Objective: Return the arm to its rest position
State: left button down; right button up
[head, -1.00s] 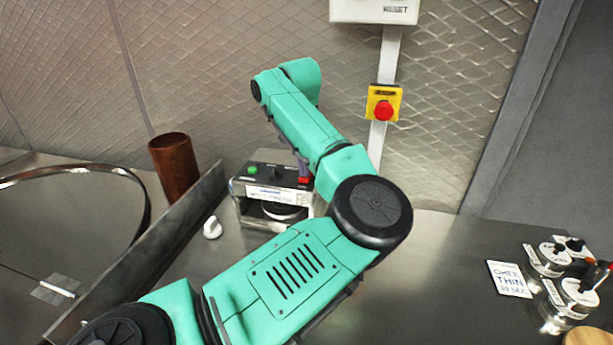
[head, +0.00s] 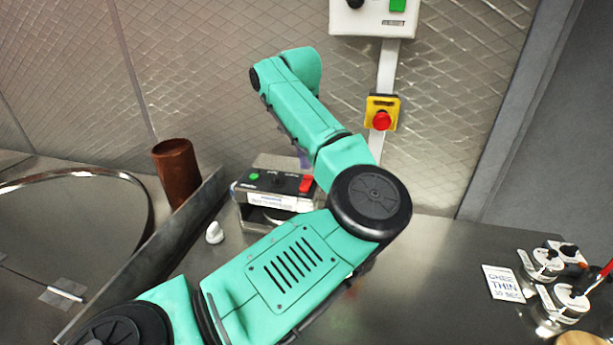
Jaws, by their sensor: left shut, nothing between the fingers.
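My left arm, teal with black joint caps, comes in from the lower left. It bends at the elbow, and its forearm reaches up and back toward the wall. The box also has a green button (head: 254,177) and a dark knob. My right gripper is not in view.
A yellow box with a red stop button (head: 381,120) hangs on the post under a white panel (head: 373,17). A brown cylinder (head: 177,172), metal partition (head: 150,255) and white knob (head: 214,232) stand left.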

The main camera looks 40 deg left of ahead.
pick_arm(q)
notch_tip(320, 180, up, 2)
jog(key=shift+r+p, duration=0.1)
jog(key=shift+p, duration=0.4)
